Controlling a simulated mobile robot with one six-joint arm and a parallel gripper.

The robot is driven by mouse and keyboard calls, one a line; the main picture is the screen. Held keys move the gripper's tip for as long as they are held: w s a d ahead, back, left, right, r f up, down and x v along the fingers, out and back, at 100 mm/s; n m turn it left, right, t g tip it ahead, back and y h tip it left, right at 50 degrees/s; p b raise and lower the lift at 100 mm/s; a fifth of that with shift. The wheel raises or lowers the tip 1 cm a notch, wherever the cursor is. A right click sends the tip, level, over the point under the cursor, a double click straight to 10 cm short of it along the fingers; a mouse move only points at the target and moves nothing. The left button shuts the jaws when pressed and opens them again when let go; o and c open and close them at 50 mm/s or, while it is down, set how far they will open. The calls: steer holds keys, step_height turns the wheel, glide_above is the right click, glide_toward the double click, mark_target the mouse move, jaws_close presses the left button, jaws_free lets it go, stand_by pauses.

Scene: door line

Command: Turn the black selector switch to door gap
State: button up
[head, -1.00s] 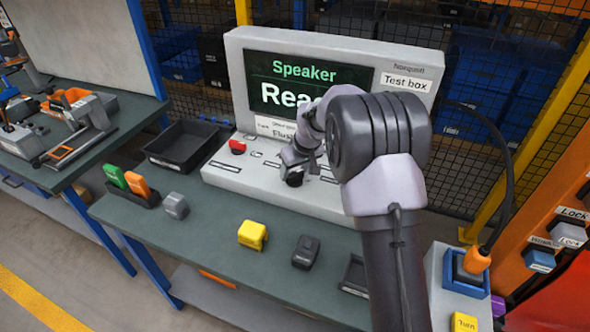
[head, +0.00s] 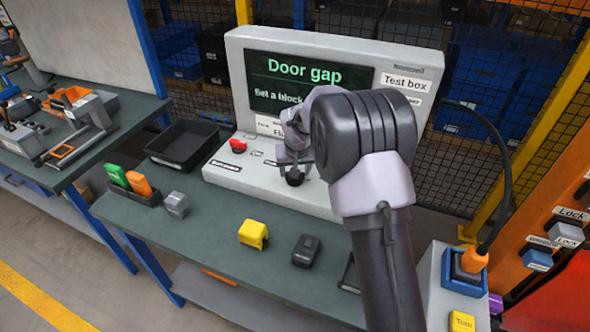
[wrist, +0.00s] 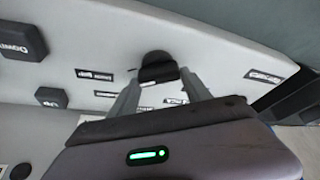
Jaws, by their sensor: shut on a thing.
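The black selector switch (head: 295,178) sits on the sloping panel of the grey test box (head: 225,180). In the wrist view the black knob (wrist: 157,67) stands between my fingertips. My gripper (head: 293,168) points down at the panel and is shut on the knob; it also shows in the wrist view (wrist: 157,80). The test box screen (head: 300,80) reads "Door gap", with a second line starting "Set a block", partly hidden by my arm. Small labels lie around the knob, too small to read surely.
A red button (head: 238,145) is on the panel's left. A black tray (head: 183,146), a grey block (head: 176,204), a yellow block (head: 253,234) and a dark device (head: 306,251) stand on the green bench. Wire mesh closes off the back.

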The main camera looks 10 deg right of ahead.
steer(key=o, duration=1.4)
steer(key=shift+c, duration=0.2)
steer(key=p+v, duration=0.5)
steer(key=v, duration=1.2)
steer(key=shift+r, duration=0.25)
steer(key=s+a+r+m+y+b, duration=0.1)
steer(key=s+r, duration=0.3)
steer(key=s, duration=0.5)
steer(key=s+r+m+b, duration=0.1)
steer(key=s+r+b, duration=0.15)
steer(key=s, duration=0.75)
steer(key=s+a+f, duration=0.1)
steer(key=s, duration=0.6)
steer(key=s+a+f+m+t+y, duration=0.1)
steer(key=s, duration=0.6)
steer(key=shift+s+a+f+b, duration=0.25)
steer(key=shift+f+b, duration=0.1)
steer(key=shift+b, duration=0.05)
